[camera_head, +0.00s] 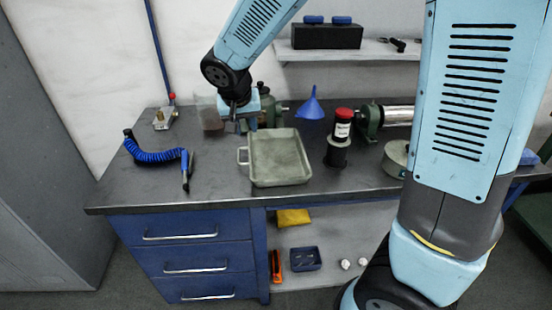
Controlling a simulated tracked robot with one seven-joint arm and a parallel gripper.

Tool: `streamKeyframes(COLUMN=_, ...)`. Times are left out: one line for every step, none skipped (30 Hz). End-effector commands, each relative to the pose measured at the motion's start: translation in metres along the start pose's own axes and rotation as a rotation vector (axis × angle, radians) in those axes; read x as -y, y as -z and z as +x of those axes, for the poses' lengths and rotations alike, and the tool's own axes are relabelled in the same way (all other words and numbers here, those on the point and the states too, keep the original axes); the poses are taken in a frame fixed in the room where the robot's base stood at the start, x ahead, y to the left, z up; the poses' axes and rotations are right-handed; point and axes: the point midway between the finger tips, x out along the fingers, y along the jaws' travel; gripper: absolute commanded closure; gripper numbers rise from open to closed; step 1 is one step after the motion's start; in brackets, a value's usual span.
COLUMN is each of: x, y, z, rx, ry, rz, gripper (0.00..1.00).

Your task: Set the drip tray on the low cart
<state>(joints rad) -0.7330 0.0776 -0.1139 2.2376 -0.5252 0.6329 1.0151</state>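The drip tray (280,172), a shallow grey-green rectangular pan with a loop handle on its left side, lies flat on the dark workbench. My gripper (245,124) points down at the tray's back left corner. Its fingertips are small and partly lost against the things behind, so I cannot tell whether it is open or touches the rim. A dark green low surface (538,215) shows at the right edge, mostly cut off; I cannot tell whether it is the low cart.
On the workbench (215,192), a blue coiled hose (155,156) lies left of the tray. A blue funnel (311,107), a red-topped black cylinder (340,137) and a green-ended machine (372,119) stand behind and right. My arm hides the right side. A tall grey cabinet (45,150) stands left.

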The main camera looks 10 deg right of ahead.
Motion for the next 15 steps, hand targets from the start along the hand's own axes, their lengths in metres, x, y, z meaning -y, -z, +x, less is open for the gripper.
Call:
streamKeyframes(x=0.008, y=-0.001, z=0.004, rx=-0.001, ry=-0.001, rz=-0.007, gripper=0.67)
streamKeyframes(x=0.010, y=-0.001, z=0.006, rx=-0.002, ry=-0.002, rz=-0.007, gripper=0.67)
streamKeyframes(x=0.013, y=-0.001, z=0.008, rx=-0.003, ry=-0.002, rz=-0.007, gripper=0.67)
streamKeyframes(x=0.015, y=-0.002, z=0.009, rx=-0.003, ry=-0.002, rz=-0.008, gripper=0.67)
streamKeyframes(x=0.015, y=-0.002, z=0.011, rx=-0.003, ry=-0.003, rz=-0.008, gripper=0.67)
streamKeyframes(x=0.016, y=-0.002, z=0.015, rx=-0.003, ry=-0.004, rz=-0.009, gripper=0.67)
streamKeyframes(x=0.016, y=-0.002, z=0.019, rx=-0.002, ry=-0.004, rz=-0.009, gripper=0.67)
streamKeyframes(x=0.016, y=-0.002, z=0.023, rx=-0.002, ry=-0.004, rz=-0.009, gripper=0.67)
streamKeyframes(x=0.016, y=-0.002, z=0.029, rx=-0.002, ry=-0.005, rz=-0.009, gripper=0.67)
streamKeyframes(x=0.015, y=-0.002, z=0.035, rx=-0.002, ry=-0.005, rz=-0.008, gripper=0.67)
streamKeyframes(x=0.015, y=-0.003, z=0.040, rx=-0.001, ry=-0.005, rz=-0.008, gripper=0.67)
streamKeyframes(x=0.015, y=-0.003, z=0.047, rx=-0.001, ry=-0.005, rz=-0.008, gripper=0.67)
streamKeyframes(x=0.015, y=-0.003, z=0.051, rx=-0.001, ry=-0.005, rz=-0.008, gripper=0.67)
streamKeyframes(x=0.015, y=-0.003, z=0.057, rx=-0.001, ry=-0.005, rz=-0.009, gripper=0.67)
streamKeyframes(x=0.015, y=-0.003, z=0.063, rx=-0.001, ry=-0.005, rz=-0.009, gripper=0.67)
